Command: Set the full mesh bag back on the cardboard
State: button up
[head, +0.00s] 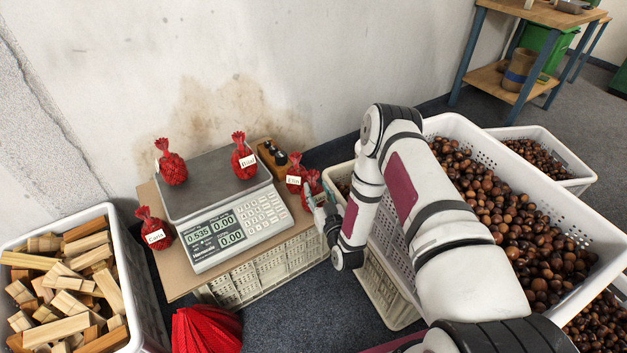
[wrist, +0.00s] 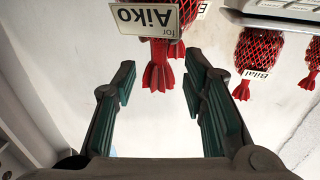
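A red mesh bag (wrist: 158,62) with a tag reading "for Aiko" is upside down in the wrist view. Its gathered neck is between my fingertips, with a gap on both sides. My gripper (wrist: 161,80) is open. In the head view my gripper (head: 321,208) is at the right edge of the cardboard (head: 176,273), by a red bag (head: 313,181) it partly hides. Another red bag (head: 295,172) is just behind. Two full bags, one left (head: 173,169) and one right (head: 243,162), stand on the scale (head: 215,185). The "Carla" bag (head: 152,232) stands on the cardboard's left.
The cardboard lies on an upturned-looking white crate (head: 265,272). A wooden block with dark weights (head: 275,156) is behind the scale. A bin of wood (head: 140,285) is at left, red netting (head: 205,330) in front. Chestnut crates (head: 455,128) are at right.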

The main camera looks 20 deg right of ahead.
jog(key=s+p, duration=0.2)
jog(key=s, duration=0.5)
notch_tip(320, 180, up, 12)
jog(key=n+g, duration=0.2)
jog(key=g, duration=0.3)
send_over(316, 193)
jog(key=s+d+r+g, duration=0.1)
jog(key=s+r+g, duration=0.45)
jog(key=r, duration=0.95)
jog(key=s+r+m+g+h, duration=0.1)
jog(key=s+r, duration=0.4)
jog(key=s, duration=0.4)
jog(key=s+r+g+h, duration=0.1)
jog(key=s+r+g, duration=0.1)
jog(key=s+r, duration=0.5)
jog(key=s+a+r+m+g+y, duration=0.1)
jog(key=s+g, duration=0.3)
jog(key=s, duration=2.5)
jog(key=shift+a+r+m, duration=0.3)
jog(key=shift+r, duration=0.35)
jog(key=shift+w, duration=0.1)
